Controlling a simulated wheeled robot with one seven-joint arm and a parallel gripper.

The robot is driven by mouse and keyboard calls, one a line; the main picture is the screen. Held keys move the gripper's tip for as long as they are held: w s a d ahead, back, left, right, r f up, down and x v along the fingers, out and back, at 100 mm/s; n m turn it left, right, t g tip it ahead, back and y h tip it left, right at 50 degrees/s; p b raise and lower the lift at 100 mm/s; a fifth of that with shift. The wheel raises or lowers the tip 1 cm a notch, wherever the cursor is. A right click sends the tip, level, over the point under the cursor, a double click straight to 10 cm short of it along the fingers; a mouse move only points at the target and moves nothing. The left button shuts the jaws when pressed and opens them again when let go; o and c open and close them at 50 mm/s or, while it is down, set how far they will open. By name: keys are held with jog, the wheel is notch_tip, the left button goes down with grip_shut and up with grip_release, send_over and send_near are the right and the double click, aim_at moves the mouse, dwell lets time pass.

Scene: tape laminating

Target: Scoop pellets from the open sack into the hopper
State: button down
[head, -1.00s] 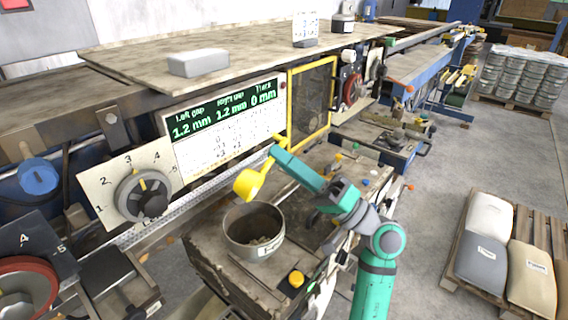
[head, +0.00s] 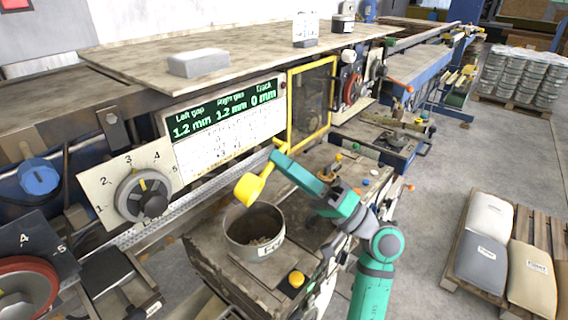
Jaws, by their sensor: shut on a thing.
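A yellow scoop (head: 250,188) hangs in the air over the round hopper (head: 238,244). Its cup sits above the hopper's far left rim, and its handle runs up to the right. My gripper (head: 277,157) is shut on the scoop's handle. Some pellets (head: 262,240) lie in the bottom of the hopper. Whether pellets are in the scoop cannot be told. Sacks (head: 489,217) lie on a pallet at the right; I cannot tell that any of them is open.
A machine panel with a dial (head: 143,194) and a display (head: 228,108) stands behind the hopper. A yellow-framed guard (head: 311,103) rises behind the gripper. A yellow button (head: 296,279) is in front of the hopper. The floor (head: 440,190) before the pallet is clear.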

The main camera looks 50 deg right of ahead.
dwell(0.3)
jog(key=shift+s+a+r+m+g+h, duration=0.15)
jog(key=shift+m+g+h, duration=0.4)
jog(key=shift+m+h, duration=0.55)
jog(key=shift+s+f+m+g+h, duration=0.15)
jog(key=shift+m+g+h, duration=0.55)
jog(key=shift+h, duration=0.75)
jog(key=shift+s+a+r+m+g+h, duration=0.1)
jog(key=shift+s+r+m+g+h, duration=0.2)
jog(key=shift+m+h, duration=0.9)
jog(key=shift+w+f+g, duration=0.1)
jog(key=shift+g, duration=0.15)
jog(key=shift+w+a+r+m+g+h, duration=0.1)
jog(key=shift+w+r+m+g+h, duration=0.45)
jog(key=shift+g, duration=2.2)
jog(key=shift+s+r+m+g+h, duration=0.15)
jog(key=shift+m+g, duration=0.75)
jog(key=shift+g, duration=1.8)
jog(key=shift+w+a+r+m+g+h, duration=0.1)
jog(key=shift+w+r+m+g+h, duration=0.45)
jog(key=shift+g, duration=2.2)
jog(key=shift+s+d+f+y, duration=0.1)
jog(key=shift+s+f+y, duration=0.15)
jog(key=shift+f+y, duration=0.05)
